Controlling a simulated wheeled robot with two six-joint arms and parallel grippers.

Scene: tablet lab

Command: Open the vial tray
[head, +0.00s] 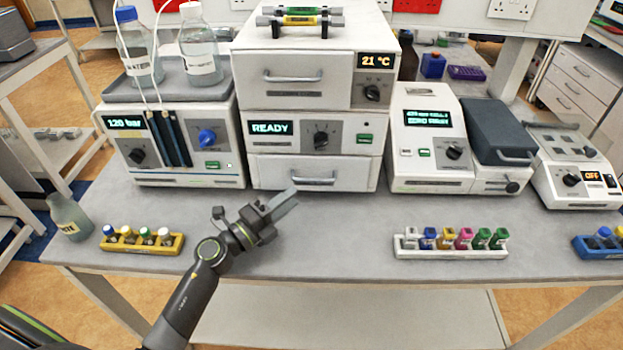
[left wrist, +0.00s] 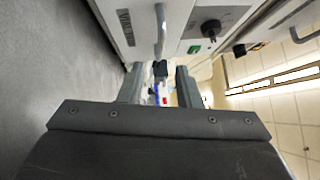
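The vial tray (head: 275,172) is the lower drawer of the middle instrument and looks closed, its front flush with the housing. Its metal bar handle (head: 313,181) stands out from the front. In the left wrist view the drawer front (left wrist: 135,14) bears a label that seems to begin with "VIAL", and the handle (left wrist: 160,32) lies ahead of the fingers. My left gripper (head: 280,204) is over the bench, in front of the drawer and a little left of the handle. Its fingers (left wrist: 160,84) are apart with nothing between them. My right gripper is not in view.
A yellow vial rack (head: 142,245) lies left of my left arm. A white vial rack (head: 450,253) lies to the right. The pump unit (head: 185,180) and another instrument (head: 428,185) flank the middle instrument. The bench (head: 340,230) before the drawer is otherwise clear.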

